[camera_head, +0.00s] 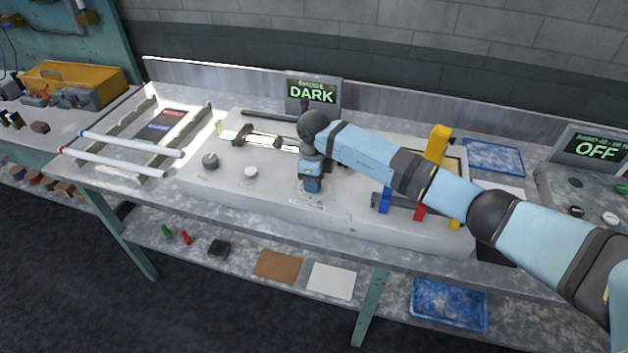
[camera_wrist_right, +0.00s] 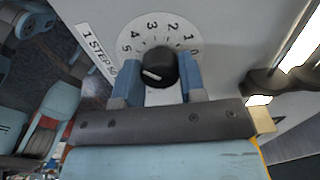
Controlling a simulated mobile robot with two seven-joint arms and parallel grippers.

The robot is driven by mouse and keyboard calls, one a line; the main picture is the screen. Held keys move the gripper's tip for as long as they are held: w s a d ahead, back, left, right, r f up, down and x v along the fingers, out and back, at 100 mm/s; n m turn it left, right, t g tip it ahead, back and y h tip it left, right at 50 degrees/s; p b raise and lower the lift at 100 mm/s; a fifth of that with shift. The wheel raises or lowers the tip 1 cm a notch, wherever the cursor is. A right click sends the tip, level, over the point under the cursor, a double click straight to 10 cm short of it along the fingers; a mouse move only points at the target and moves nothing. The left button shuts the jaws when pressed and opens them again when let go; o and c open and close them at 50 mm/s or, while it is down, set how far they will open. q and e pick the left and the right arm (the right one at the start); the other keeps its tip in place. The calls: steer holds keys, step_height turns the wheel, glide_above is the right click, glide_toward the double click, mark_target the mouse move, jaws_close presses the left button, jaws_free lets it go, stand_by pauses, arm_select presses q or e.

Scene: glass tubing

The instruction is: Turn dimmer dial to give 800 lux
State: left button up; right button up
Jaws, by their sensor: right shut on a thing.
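The black dimmer dial (camera_wrist_right: 158,68) sits on a pale panel in the right wrist view, ringed by a white scale (camera_wrist_right: 162,33) numbered 0 to 5. A white mark lies on the left part of its face; I cannot tell exactly which scale position it indicates. My right gripper (camera_wrist_right: 161,82) has its blue fingers on both sides of the dial, shut on it. In the head view my right gripper (camera_head: 312,182) points down at the console (camera_head: 240,190) and hides the dial. A display (camera_head: 312,93) behind it reads "DARK". My left gripper is out of view.
A grey knob (camera_head: 210,160) and a white knob (camera_head: 251,172) stand left of my right gripper. White tubes (camera_head: 130,143) lie on a rack at left. A yellow post (camera_head: 437,143) and coloured blocks are near my right arm. Another display (camera_head: 597,149) reads "OFF".

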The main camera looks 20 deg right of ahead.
steer(key=m, duration=0.4)
steer(key=shift+m+b, duration=0.3)
steer(key=shift+b, duration=0.05)
steer(key=m, duration=1)
steer(key=shift+m, duration=0.4)
steer(key=shift+m+p, duration=0.35)
steer(key=shift+m, duration=2.25)
steer(key=o, duration=0.9)
step_height(320, 180, up, 14)
steer(key=shift+f+b, duration=0.1)
steer(key=shift+b, duration=0.9)
